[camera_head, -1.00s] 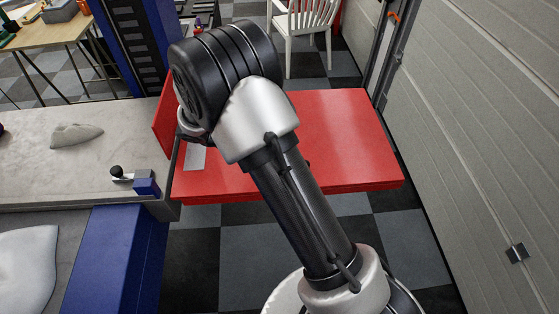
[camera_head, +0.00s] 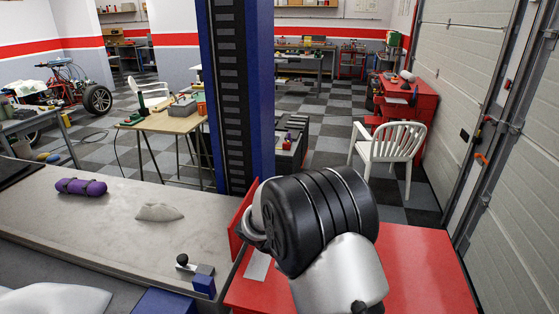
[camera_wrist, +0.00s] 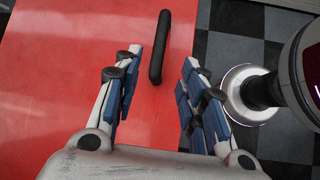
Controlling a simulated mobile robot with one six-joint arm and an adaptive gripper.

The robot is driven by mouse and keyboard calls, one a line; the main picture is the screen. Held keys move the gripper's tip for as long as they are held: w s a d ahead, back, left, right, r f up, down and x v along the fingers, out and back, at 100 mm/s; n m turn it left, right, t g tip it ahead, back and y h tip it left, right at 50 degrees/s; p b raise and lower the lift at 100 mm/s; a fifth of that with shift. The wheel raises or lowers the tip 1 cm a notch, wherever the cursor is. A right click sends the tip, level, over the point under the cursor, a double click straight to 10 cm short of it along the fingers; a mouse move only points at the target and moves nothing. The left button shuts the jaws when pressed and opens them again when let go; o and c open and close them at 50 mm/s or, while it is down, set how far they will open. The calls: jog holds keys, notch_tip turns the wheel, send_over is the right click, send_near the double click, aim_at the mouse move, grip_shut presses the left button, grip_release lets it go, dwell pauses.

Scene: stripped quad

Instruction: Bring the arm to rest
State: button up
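My gripper (camera_wrist: 157,95) shows in the wrist view with its two blue-padded fingers spread apart and nothing between them. It points down over the red surface (camera_wrist: 60,60), with a black bar handle (camera_wrist: 160,47) beyond the fingertips. I cannot tell how far the handle is from the fingers. In the head view my black and silver arm rises in front of the red surface (camera_head: 430,270), and the gripper is hidden there.
A grey bench (camera_head: 100,215) on the left bears a purple roll (camera_head: 81,187) and a pale stone-like lump (camera_head: 159,212). A blue column (camera_head: 262,100) stands behind. A white chair (camera_head: 390,147) is behind the arm; a garage door (camera_head: 455,60) is at right.

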jog(key=s+d+r+m+t+y, duration=0.15)
jog(key=s+r+m+y, duration=0.45)
jog(key=s+r, duration=0.75)
jog(key=s+a+r+m+t+y, duration=0.1)
jog(key=s+r+m+t, duration=0.1)
jog(key=s, duration=0.4)
jog(key=s+a+r+m+t+y, duration=0.1)
jog(key=s+r+m+t, duration=0.1)
jog(key=s+m, duration=0.3)
jog(key=shift+s+a+r, duration=0.25)
jog(key=shift+s+r, duration=0.3)
jog(key=shift+s, duration=0.05)
jog(key=shift+c, duration=0.3)
